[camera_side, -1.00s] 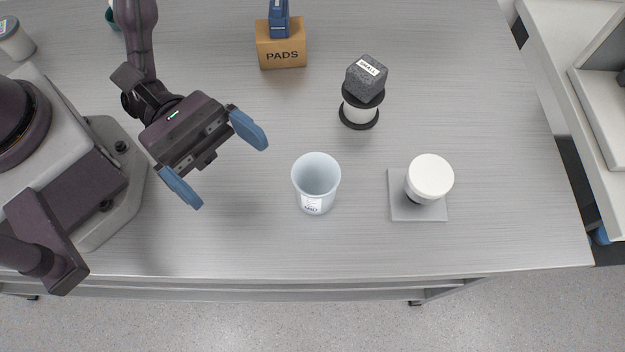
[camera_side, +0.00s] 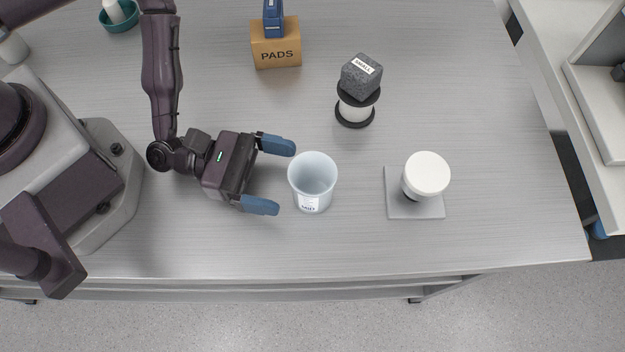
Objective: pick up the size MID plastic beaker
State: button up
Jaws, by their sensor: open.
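The MID plastic beaker (camera_side: 312,184) is a pale, translucent open cup with a white label on its front. It stands upright on the metal bench, left of the white-topped object. My gripper (camera_side: 268,176) is open and empty, just left of the beaker. Its two blue fingers point right toward the beaker, one toward the back and one toward the front. The fingertips are close to the beaker's left side, and the beaker is not between them.
A grey block labelled SMALL (camera_side: 361,76) sits on a black-flanged white spool (camera_side: 355,111) behind the beaker. A white round-topped object (camera_side: 427,174) stands on a grey plate (camera_side: 415,212) to the right. A PADS box (camera_side: 276,55) is at the back. The bench front is clear.

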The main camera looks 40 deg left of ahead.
aim_at(315, 184)
jog(key=x, duration=0.6)
jog(key=shift+w+d, duration=0.1)
jog(key=shift+d, duration=0.05)
jog(key=c, duration=1)
